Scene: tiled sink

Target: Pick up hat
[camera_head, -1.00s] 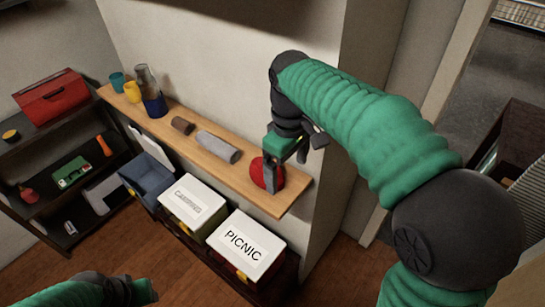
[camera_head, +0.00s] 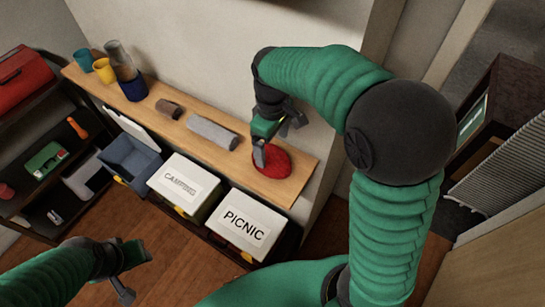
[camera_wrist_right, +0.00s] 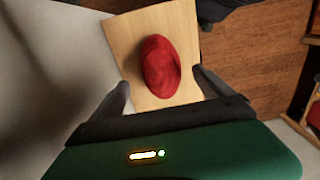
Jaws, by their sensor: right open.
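A red hat (camera_head: 272,164) lies on the right end of the wooden shelf. It also shows in the right wrist view (camera_wrist_right: 160,66), ahead of and between the spread fingers. My right gripper (camera_head: 258,157) is open at the hat's left edge in the head view, and covers part of it. In the wrist view its two fingers (camera_wrist_right: 160,88) stand apart with nothing between their tips. Whether a finger touches the hat I cannot tell. My left gripper (camera_head: 138,270) is at the lower left, away from the shelf, and appears empty with its jaws apart.
The wooden shelf (camera_head: 300,180) also holds a grey roll (camera_head: 212,132), a brown roll (camera_head: 168,108), cups and a jug. Below are white-lidded boxes marked CAMPING (camera_head: 184,188) and PICNIC (camera_head: 243,225), and an open blue bin (camera_head: 130,158). A dark rack with tools stands left.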

